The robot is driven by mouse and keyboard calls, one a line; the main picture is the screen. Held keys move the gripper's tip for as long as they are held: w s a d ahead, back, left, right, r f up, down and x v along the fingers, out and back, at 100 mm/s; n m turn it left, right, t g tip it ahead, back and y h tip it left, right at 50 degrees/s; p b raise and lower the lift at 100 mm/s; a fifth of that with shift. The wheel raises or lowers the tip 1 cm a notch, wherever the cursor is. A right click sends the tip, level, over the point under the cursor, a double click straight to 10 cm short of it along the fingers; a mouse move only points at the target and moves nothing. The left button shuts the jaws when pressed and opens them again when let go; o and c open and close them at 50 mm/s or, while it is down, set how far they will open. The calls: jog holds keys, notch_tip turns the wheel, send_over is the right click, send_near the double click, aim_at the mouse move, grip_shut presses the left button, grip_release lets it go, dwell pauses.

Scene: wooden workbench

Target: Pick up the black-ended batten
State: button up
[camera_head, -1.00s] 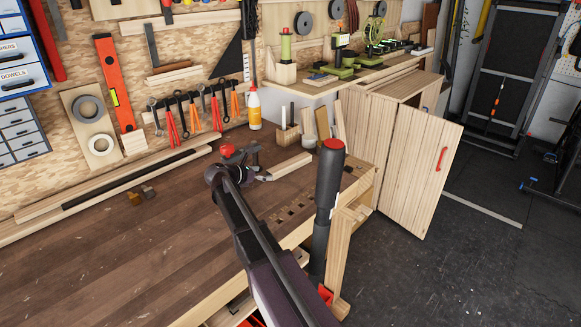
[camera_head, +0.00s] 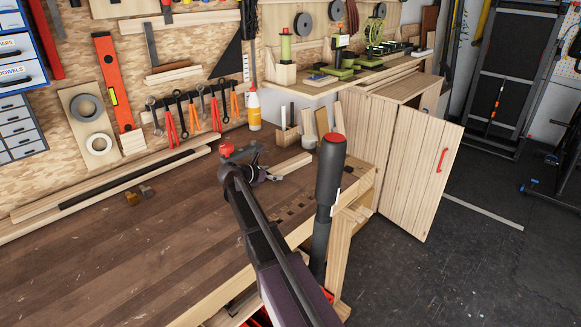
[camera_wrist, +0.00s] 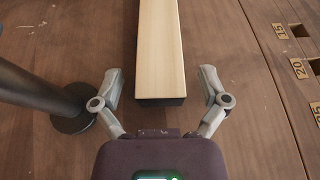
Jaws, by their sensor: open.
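The black-ended batten is a pale wooden bar (camera_wrist: 159,45) lying on the workbench, with its black end (camera_wrist: 160,101) facing my gripper in the wrist view. In the head view the batten (camera_head: 291,164) lies near the right end of the bench. My gripper (camera_wrist: 161,72) is open, with one finger on each side of the batten near its black end. Gaps show between both fingers and the wood. In the head view my arm partly hides the gripper and the black end cannot be made out.
A dark post with a round foot (camera_wrist: 72,121) stands close left of my gripper. A red-topped tool (camera_head: 228,150) is beside my wrist in the head view. Numbered slots (camera_wrist: 299,68) are to the right. Long strips (camera_head: 110,180) lie along the wall; the front left bench is clear.

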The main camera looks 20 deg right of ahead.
jog(key=c, duration=1.3)
jog(key=shift+r, duration=0.2)
notch_tip(320, 180, up, 10)
jog(key=p, duration=1)
jog(key=shift+f, duration=0.2)
jog(key=shift+r, duration=0.1)
